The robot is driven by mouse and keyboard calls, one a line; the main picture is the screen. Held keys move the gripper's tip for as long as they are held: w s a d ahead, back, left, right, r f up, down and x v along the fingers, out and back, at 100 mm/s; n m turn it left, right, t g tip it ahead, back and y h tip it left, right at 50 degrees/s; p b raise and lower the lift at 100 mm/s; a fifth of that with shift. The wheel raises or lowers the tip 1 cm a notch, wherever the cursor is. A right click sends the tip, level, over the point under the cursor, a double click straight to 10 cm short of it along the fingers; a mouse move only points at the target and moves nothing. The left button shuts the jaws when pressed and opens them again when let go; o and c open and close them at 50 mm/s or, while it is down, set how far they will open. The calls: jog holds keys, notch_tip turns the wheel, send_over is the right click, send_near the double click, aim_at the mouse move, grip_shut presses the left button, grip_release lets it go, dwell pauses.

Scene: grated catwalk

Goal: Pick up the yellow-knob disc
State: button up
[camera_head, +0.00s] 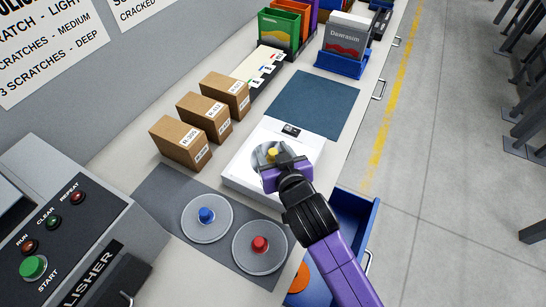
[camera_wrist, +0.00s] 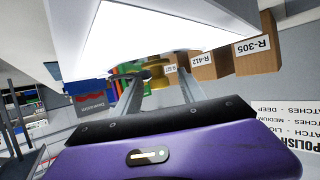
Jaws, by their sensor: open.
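The yellow-knob disc (camera_head: 259,155) lies on a white box-like device (camera_head: 240,174) on the bench; its yellow knob (camera_head: 272,153) faces up. My purple gripper (camera_head: 280,163) is over the disc, with its fingers at the knob, and hides part of the disc. In the wrist view the open fingers (camera_wrist: 160,84) stand on either side of the yellow knob (camera_wrist: 157,74). I cannot tell whether either finger touches it.
Discs with a blue knob (camera_head: 206,215) and a red knob (camera_head: 260,243) lie on a grey mat (camera_head: 160,188). Cardboard boxes (camera_head: 180,142) stand at the left. A dark blue mat (camera_head: 313,103) is clear. A blue drawer (camera_head: 352,220) is open below the bench edge.

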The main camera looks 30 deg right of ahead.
grip_shut()
jog(key=shift+r, duration=0.1)
